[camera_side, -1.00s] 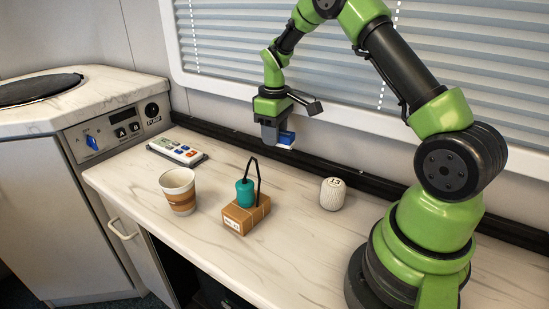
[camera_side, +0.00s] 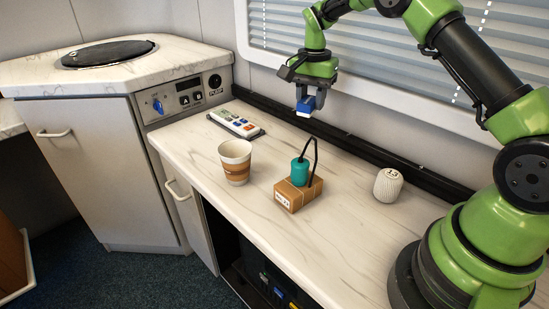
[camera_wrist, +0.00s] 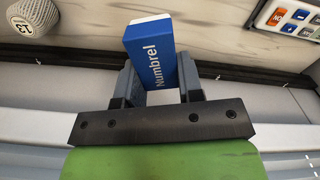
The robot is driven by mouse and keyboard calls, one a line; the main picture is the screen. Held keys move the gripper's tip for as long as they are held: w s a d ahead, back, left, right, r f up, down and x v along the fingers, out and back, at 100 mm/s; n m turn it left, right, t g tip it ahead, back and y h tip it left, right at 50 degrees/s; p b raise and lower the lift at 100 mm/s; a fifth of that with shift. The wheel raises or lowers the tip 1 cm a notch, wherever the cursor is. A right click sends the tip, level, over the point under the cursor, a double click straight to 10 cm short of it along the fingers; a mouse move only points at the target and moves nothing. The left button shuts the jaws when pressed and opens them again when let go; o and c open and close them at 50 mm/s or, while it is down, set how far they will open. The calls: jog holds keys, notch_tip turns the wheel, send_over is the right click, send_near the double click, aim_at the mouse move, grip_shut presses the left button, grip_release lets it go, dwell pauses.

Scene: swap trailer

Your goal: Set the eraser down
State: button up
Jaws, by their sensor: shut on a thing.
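The eraser (camera_wrist: 155,62) is a white block in a blue sleeve lettered "Numbrel". My gripper (camera_wrist: 157,90) is shut on it, with one finger on each side in the wrist view. In the side view my gripper (camera_side: 310,97) holds the eraser (camera_side: 306,105) in the air above the back of the marble-patterned counter (camera_side: 340,228). The white end of the eraser points down, apart from the counter.
A keypad remote (camera_side: 237,124) lies at the back left. A striped paper cup (camera_side: 235,163) stands in front. A cardboard box (camera_side: 297,194) carries a teal object (camera_side: 299,171) with a black loop. A white ribbed cylinder (camera_side: 388,185) stands at right. The counter's front is clear.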

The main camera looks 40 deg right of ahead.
aim_at(278, 161)
jog(key=w+a+f+m, duration=0.2)
jog(key=a+f+m, duration=0.1)
jog(key=m, duration=0.8)
jog(key=w+a+f+m, duration=0.2)
jog(key=w+m, duration=0.1)
jog(key=m, duration=0.7)
jog(key=shift+m, duration=0.3)
jog(key=f, duration=1)
jog(key=shift+a, duration=0.2)
jog(key=shift+f, duration=0.1)
jog(key=o, duration=1)
jog(key=shift+c, duration=0.2)
